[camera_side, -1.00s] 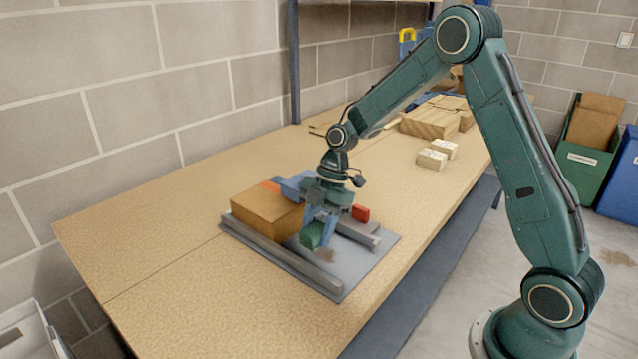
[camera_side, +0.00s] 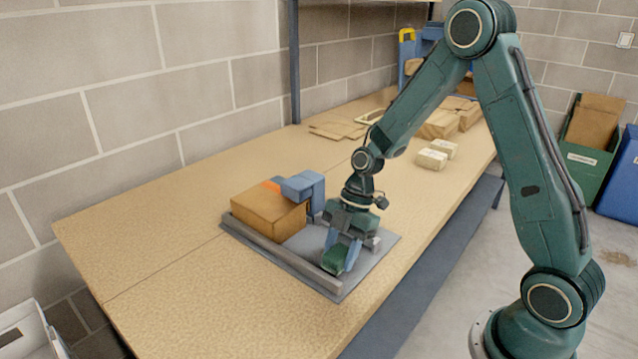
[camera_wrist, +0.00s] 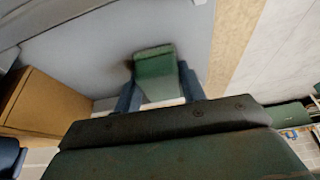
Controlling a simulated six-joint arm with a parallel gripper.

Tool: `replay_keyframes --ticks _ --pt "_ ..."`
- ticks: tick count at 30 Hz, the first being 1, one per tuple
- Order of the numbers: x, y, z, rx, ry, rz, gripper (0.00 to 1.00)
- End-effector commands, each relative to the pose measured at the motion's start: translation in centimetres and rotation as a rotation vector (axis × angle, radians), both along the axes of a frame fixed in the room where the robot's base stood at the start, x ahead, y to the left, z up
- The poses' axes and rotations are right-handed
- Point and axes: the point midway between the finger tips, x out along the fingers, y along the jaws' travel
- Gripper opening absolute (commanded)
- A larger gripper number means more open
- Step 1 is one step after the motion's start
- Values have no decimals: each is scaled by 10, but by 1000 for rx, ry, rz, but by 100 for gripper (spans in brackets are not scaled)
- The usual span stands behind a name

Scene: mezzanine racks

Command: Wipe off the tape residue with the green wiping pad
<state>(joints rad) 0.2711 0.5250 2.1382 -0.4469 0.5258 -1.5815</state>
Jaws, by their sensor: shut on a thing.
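My gripper (camera_side: 345,254) is low over the right part of a grey plate (camera_side: 357,277). It is shut on the green wiping pad (camera_side: 336,259), which also shows between the blue fingers in the wrist view (camera_wrist: 155,66). The pad is at the plate's surface; I cannot tell for certain whether it touches. A brown smudge of tape residue (camera_wrist: 128,67) shows just left of the pad in the wrist view, partly hidden by pad and finger. In the side view the pad and gripper hide the residue.
A cardboard box (camera_side: 267,213) with a blue tool (camera_side: 301,186) over it stands on the plate, left of my gripper. A grey rail (camera_side: 285,259) runs along the plate's front-left edge. Small pale blocks (camera_side: 431,159) lie farther back. The near-left bench is clear.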

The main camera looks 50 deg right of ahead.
Motion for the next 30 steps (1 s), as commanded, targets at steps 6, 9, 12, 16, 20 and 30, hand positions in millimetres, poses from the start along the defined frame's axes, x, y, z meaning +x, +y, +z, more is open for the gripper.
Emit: replay_keyframes --ticks 6,9,12,16,20,30 --pt "-18 0 0 0 3 -2 19" --pt "-8 0 0 -1 1 -1 19" --pt "1 0 -1 -1 0 0 19" --pt "11 0 -1 -1 1 -1 19" --pt "23 0 -1 -1 0 0 19" --pt "54 0 -1 0 0 0 19"
